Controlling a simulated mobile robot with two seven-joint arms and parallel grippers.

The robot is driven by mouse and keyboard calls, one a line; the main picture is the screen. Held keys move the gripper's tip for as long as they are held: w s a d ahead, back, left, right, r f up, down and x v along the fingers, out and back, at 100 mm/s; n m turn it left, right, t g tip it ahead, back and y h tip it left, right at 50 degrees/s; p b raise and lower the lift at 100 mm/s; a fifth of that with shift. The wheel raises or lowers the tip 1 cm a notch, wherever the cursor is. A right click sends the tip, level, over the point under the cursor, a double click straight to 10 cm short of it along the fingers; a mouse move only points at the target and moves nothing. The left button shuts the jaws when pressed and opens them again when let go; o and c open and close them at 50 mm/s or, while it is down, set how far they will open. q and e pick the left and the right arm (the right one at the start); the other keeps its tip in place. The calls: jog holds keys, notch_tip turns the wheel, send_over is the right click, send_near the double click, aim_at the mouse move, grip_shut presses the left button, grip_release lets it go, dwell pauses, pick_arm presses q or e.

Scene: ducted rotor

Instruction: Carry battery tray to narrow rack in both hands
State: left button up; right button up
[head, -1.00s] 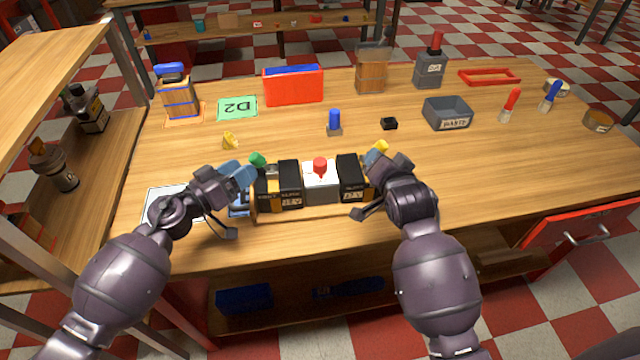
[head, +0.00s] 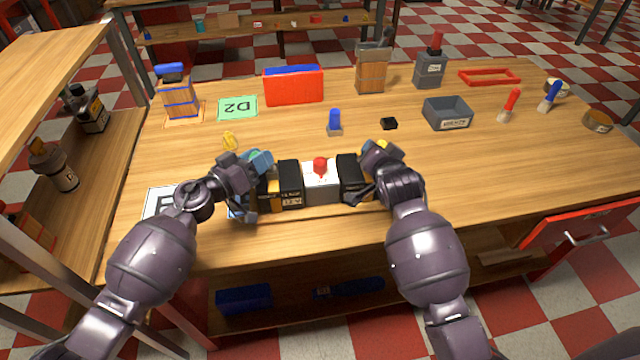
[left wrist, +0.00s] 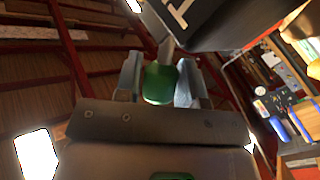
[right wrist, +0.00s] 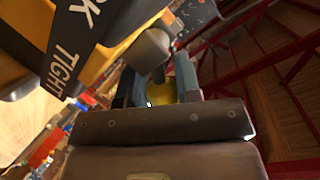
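The battery tray (head: 330,207) rests on the workbench near its front edge. It carries black and orange battery blocks (head: 291,182) and a white-grey block with a red knob (head: 320,166). My left gripper (head: 257,163) is at the tray's left end; in the left wrist view the green handle (left wrist: 160,83) fills the gap between its blue fingers. My right gripper (head: 375,150) is at the right end; in the right wrist view the yellow handle (right wrist: 166,92) sits between its fingers. In the head view the grippers partly hide both handles. I cannot tell which shelf is the narrow rack.
A wooden shelf unit (head: 60,75) with bottles stands at the left. On the bench behind the tray are a blue-topped item (head: 334,121), a small black block (head: 389,124), a grey bin (head: 447,113) and a red box (head: 293,87). An open red drawer (head: 580,240) juts out at right.

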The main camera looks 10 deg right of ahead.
pick_arm(q)
jog(key=shift+c, duration=1.1)
pick_arm(e)
jog(key=shift+c, duration=1.1)
pick_arm(q)
grip_shut()
pick_arm(e)
grip_shut()
